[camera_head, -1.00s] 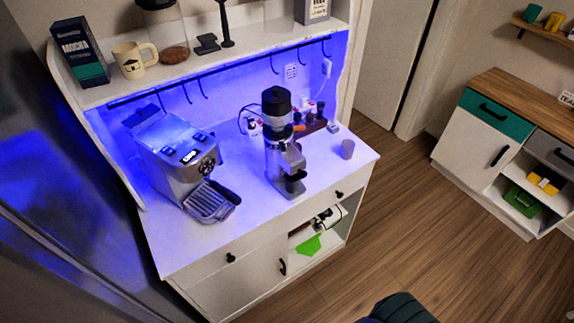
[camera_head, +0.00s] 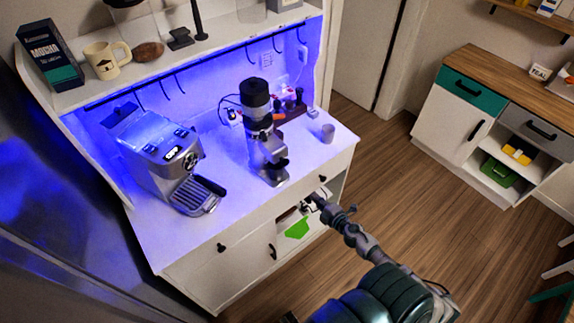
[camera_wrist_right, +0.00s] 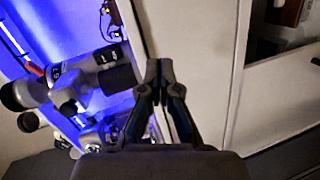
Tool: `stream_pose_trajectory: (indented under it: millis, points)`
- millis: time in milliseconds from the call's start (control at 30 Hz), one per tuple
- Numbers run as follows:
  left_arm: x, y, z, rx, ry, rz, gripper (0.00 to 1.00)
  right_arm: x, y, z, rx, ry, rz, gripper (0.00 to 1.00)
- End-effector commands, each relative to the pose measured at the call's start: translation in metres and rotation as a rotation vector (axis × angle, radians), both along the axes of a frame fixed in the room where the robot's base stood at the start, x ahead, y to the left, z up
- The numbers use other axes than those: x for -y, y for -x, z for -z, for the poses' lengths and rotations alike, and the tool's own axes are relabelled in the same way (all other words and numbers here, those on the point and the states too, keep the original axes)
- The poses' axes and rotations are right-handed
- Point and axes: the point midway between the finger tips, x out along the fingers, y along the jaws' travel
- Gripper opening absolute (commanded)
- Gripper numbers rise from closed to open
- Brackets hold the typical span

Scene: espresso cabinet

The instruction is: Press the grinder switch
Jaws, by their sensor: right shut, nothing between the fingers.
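The grinder (camera_head: 262,135), silver with a black hopper on top, stands upright on the white counter, right of the espresso machine. In the right wrist view the grinder (camera_wrist_right: 62,86) lies across the left side, its dark hopper toward the left edge. Its switch is too small to make out. My right gripper (camera_head: 313,200) is in front of the cabinet's right front, below the counter edge and apart from the grinder. In the right wrist view the gripper (camera_wrist_right: 158,68) has its fingertips together with nothing between them. My left gripper is not in view.
The espresso machine (camera_head: 172,160) stands on the counter's left. A shelf (camera_head: 215,40) with hooks hangs above. Wooden floor is clear on the right.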

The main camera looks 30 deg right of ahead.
Motion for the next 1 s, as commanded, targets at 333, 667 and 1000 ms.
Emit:
stream_pose_trajectory:
  millis: [333, 667, 1000]
  points:
    - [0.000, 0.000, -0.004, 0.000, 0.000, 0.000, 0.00, -0.021, -0.015, -0.079, 0.125, 0.154, -0.124, 0.00]
    - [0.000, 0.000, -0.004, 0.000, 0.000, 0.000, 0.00, -0.021, -0.017, -0.079, 0.124, 0.152, -0.122, 0.00]
    - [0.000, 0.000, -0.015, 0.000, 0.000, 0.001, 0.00, -0.024, -0.069, -0.076, 0.128, 0.152, -0.121, 0.00]
